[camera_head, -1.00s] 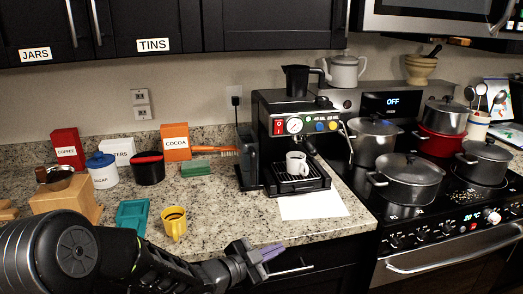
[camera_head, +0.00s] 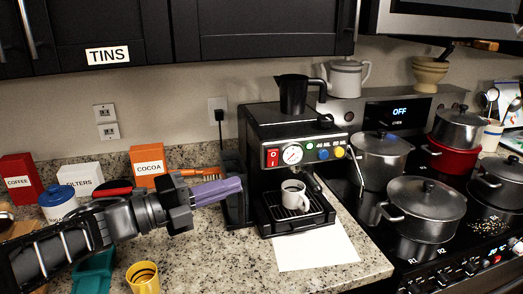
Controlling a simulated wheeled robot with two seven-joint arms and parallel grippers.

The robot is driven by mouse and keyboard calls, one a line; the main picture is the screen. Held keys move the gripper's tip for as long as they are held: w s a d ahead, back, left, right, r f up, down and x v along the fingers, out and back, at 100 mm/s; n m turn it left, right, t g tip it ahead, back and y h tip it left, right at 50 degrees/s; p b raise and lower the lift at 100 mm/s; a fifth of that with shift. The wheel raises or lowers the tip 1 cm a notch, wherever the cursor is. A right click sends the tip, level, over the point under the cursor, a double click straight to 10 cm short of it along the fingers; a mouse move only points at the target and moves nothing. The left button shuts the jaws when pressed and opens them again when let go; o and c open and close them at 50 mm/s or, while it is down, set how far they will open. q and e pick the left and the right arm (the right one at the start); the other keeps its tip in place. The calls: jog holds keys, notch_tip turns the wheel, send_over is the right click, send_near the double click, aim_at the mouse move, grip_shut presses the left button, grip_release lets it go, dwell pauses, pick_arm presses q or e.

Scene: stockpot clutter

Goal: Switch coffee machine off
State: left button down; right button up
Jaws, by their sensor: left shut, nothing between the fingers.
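The black coffee machine (camera_head: 258,130) stands on the granite counter near the stove. Its front panel has a red rocker switch (camera_head: 272,157) at the left, a round gauge (camera_head: 292,154), and green, blue and yellow buttons. A white cup (camera_head: 294,195) with dark contents sits on its drip tray. My left gripper (camera_head: 240,188) is shut and empty, its purple fingers pointing right. In the picture its tips lie left of and below the red switch, in front of the grinder-like black unit at the machine's left. Contact with the machine cannot be told. My right gripper is not in view.
A black jug (camera_head: 292,95) and a white teapot (camera_head: 344,77) stand up high. Stockpots (camera_head: 425,205) crowd the stove at right. White paper (camera_head: 318,246) lies before the machine. A yellow mug (camera_head: 143,277), a cocoa box (camera_head: 148,164) and other containers are at left.

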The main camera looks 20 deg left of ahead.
aim_at(273, 158)
pick_arm(q)
jog(key=shift+s+d+r, duration=0.1)
jog(key=shift+s+r, duration=0.05)
jog(key=shift+s, duration=0.1)
jog(key=shift+w, duration=0.15)
jog(key=w+d+p, duration=0.3)
jog(key=w+d, duration=0.1)
jog(key=w, duration=0.6)
jog(key=shift+w+d+r+p, duration=0.2)
jog(key=shift+d+r+p, duration=0.15)
jog(key=shift+r, duration=0.05)
